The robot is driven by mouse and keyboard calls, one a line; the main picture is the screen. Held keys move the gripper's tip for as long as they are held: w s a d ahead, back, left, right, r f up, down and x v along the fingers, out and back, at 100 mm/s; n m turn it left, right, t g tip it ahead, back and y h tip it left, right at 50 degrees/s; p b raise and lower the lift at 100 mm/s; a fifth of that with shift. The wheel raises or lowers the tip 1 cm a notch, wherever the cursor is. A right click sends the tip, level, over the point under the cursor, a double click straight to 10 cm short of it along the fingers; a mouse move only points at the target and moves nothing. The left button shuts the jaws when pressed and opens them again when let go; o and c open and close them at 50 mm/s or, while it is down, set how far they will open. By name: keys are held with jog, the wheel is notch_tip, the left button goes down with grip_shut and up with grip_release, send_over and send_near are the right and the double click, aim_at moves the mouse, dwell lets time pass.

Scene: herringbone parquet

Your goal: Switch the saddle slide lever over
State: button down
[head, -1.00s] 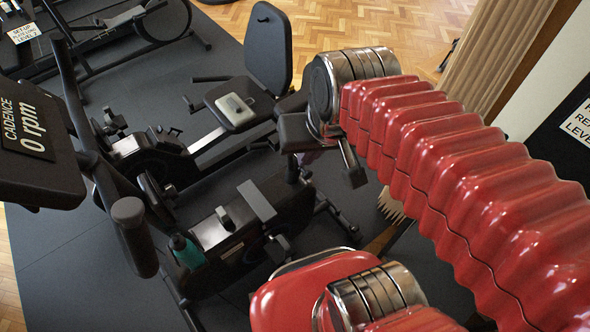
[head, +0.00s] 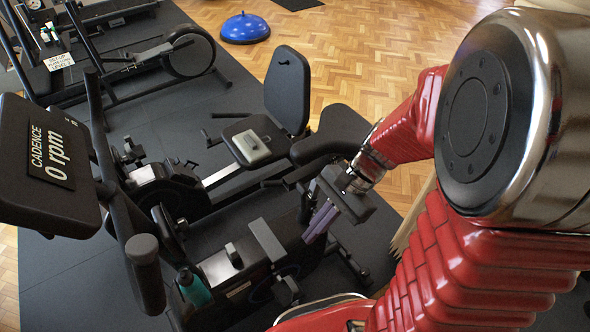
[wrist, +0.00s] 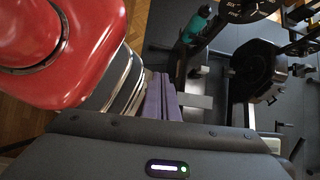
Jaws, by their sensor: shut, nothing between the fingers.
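The upright bike's black saddle (head: 338,132) stands right of centre in the head view, beside the end of my red arm. My gripper (head: 314,234) is just below the saddle's near side, pointing down over the bike's dark frame (head: 250,266). Its purple fingers are shut with nothing between them; they also show in the wrist view (wrist: 164,98). The arm and the gripper's grey body cover part of the area under the saddle. I cannot clearly make out the slide lever in either view.
The bike's console (head: 48,165) and handlebar grip (head: 143,250) are at left. A teal bottle (head: 194,288) sits low on the frame. A recumbent seat (head: 287,90) stands behind. A blue balance dome (head: 245,28) lies on the open parquet at the back.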

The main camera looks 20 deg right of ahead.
aim_at(302, 197)
jog(key=w+d+f+m+t+y, duration=0.3)
jog(key=f+m+t, duration=0.3)
jog(key=m, duration=0.9)
jog(key=w+d+f+m+t+y, duration=0.3)
jog(key=f+m+t, duration=0.4)
jog(key=f+m, duration=0.4)
jog(key=w+d+m, duration=0.1)
jog(key=m, duration=0.3)
jog(key=shift+d+y, duration=0.25)
jog(key=shift+y, duration=0.05)
jog(key=shift+a+r, duration=0.1)
jog(key=shift+x, duration=5)
jog(key=shift+w+d+r, duration=0.1)
jog(key=shift+w+d, duration=0.25)
jog(key=shift+d, duration=0.3)
jog(key=shift+w+d, duration=0.3)
jog(key=shift+d, duration=0.3)
jog(key=shift+w+d, duration=0.35)
jog(key=shift+d, duration=0.3)
